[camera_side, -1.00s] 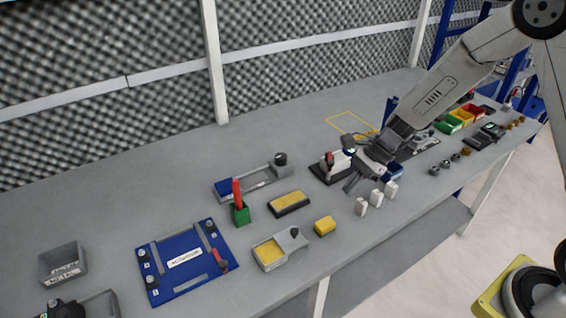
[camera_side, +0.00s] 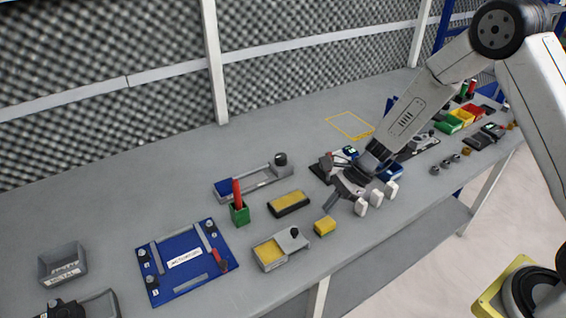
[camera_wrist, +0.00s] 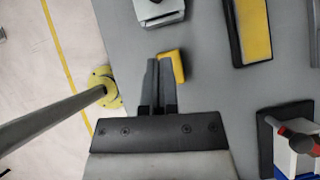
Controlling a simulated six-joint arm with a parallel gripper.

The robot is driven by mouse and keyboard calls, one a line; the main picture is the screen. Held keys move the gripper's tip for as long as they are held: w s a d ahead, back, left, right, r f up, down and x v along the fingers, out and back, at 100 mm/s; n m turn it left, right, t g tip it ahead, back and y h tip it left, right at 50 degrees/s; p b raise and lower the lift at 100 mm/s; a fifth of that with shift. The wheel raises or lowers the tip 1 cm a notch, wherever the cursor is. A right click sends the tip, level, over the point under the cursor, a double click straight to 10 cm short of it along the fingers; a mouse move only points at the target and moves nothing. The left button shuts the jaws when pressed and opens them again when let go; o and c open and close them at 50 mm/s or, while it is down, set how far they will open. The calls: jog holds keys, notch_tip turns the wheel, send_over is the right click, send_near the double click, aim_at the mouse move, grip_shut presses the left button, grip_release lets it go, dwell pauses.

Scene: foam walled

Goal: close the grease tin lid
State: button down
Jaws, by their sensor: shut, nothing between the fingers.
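The grease tin (camera_side: 264,266) is a grey rectangular box near the front edge of the bench, its yellow grease (camera_side: 268,253) showing on the left. The grey lid (camera_side: 287,237) with a black knob covers only the right part. In the wrist view only the near end of a grey body, likely the tin (camera_wrist: 160,12), shows at the top. My gripper (camera_side: 330,207) is shut and empty, to the right of the tin and apart from it. In the wrist view my gripper's fingertips (camera_wrist: 159,62) are together beside a yellow block (camera_wrist: 177,62).
The yellow block (camera_side: 324,226) lies between tin and gripper. A black-framed yellow pad (camera_side: 289,203) is behind them. White blocks (camera_side: 361,207) stand right, and a green holder (camera_side: 240,213) with a red item left. A blue board (camera_side: 190,285) lies further left.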

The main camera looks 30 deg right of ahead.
aim_at(285, 245)
jog(key=a+f, duration=0.2)
jog(key=a, duration=0.1)
jog(key=a+f, duration=0.1)
jog(key=shift+w+a+f, duration=0.1)
jog(key=shift+w+a, duration=0.15)
jog(key=shift+w, duration=0.1)
jog(key=shift+w+a+f, duration=0.15)
jog(key=shift+a, duration=0.6)
jog(key=shift+a, duration=3.25)
